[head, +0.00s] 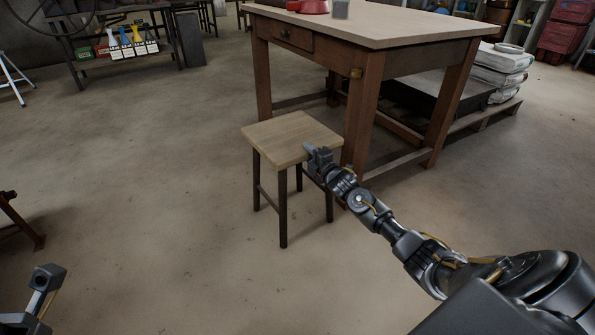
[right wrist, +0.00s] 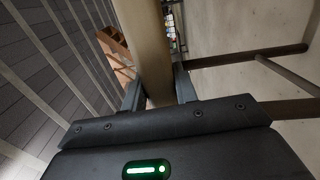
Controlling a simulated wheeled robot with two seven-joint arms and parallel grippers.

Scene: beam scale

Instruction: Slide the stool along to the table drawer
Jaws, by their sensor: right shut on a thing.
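The stool (head: 285,135) has a square light-wood seat and dark legs. It stands upright on the floor by the table's near leg, its seat well below the tabletop. The table drawer (head: 293,37) is shut in the table's left side, beyond the stool. My right gripper (head: 316,156) is at the seat's near right edge. In the right wrist view the seat edge (right wrist: 150,45) runs between the two fingers (right wrist: 158,92), which are shut on it. My left gripper (head: 46,278) is low at the left, away from the stool; its fingers are unclear.
The brown wooden table (head: 390,35) carries a red object (head: 314,6) and a small grey block (head: 341,9). Bags on a pallet (head: 500,68) lie behind it at right. A shelf (head: 120,45) stands far left. The floor left of the stool is clear.

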